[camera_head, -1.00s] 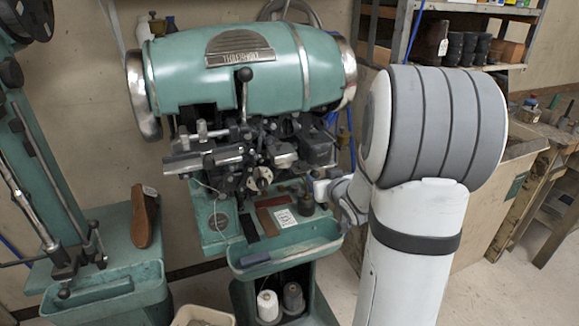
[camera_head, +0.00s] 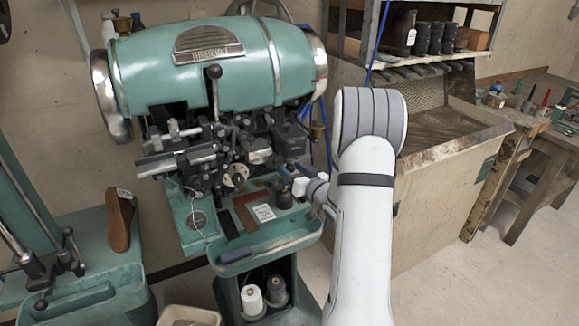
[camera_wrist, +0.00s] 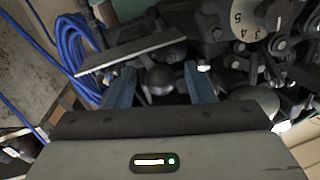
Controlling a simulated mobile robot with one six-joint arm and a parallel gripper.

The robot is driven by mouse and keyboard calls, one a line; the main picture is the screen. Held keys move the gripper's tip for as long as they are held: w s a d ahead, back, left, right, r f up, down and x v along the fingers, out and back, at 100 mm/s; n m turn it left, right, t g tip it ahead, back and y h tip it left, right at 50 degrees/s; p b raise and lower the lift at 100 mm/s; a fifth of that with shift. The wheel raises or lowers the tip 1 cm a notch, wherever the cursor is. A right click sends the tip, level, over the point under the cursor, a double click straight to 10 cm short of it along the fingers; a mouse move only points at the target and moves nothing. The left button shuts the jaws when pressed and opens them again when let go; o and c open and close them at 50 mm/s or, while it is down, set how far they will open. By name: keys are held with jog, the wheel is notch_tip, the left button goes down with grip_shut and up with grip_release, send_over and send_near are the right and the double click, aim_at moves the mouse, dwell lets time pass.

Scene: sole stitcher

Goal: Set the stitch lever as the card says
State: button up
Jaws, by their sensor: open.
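The green stitcher (camera_head: 205,65) stands at the left of centre in the head view. A lever with a black ball knob (camera_head: 214,72) stands upright on its front. A pale numbered dial (camera_head: 237,179) sits lower on the mechanism; figures 3, 4 and 5 show on the dial in the wrist view (camera_wrist: 247,18). A small white card (camera_head: 263,212) lies on the machine's ledge, too small to read. My gripper (camera_head: 287,178) is at the mechanism's right side. In the wrist view my gripper (camera_wrist: 160,88) is open, with a dark ball knob (camera_wrist: 160,79) between its blue fingers, not clearly touched.
A flat metal bar (camera_wrist: 130,52) crosses just beyond the fingers in the wrist view, with a coiled blue hose (camera_wrist: 76,48) at left. A green tray (camera_head: 265,247) juts out below. A wooden bin (camera_head: 440,190) is at right.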

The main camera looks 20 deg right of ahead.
jog(key=shift+w+a, duration=0.1)
jog(key=shift+w, duration=0.25)
jog(key=shift+c, duration=0.6)
grip_shut()
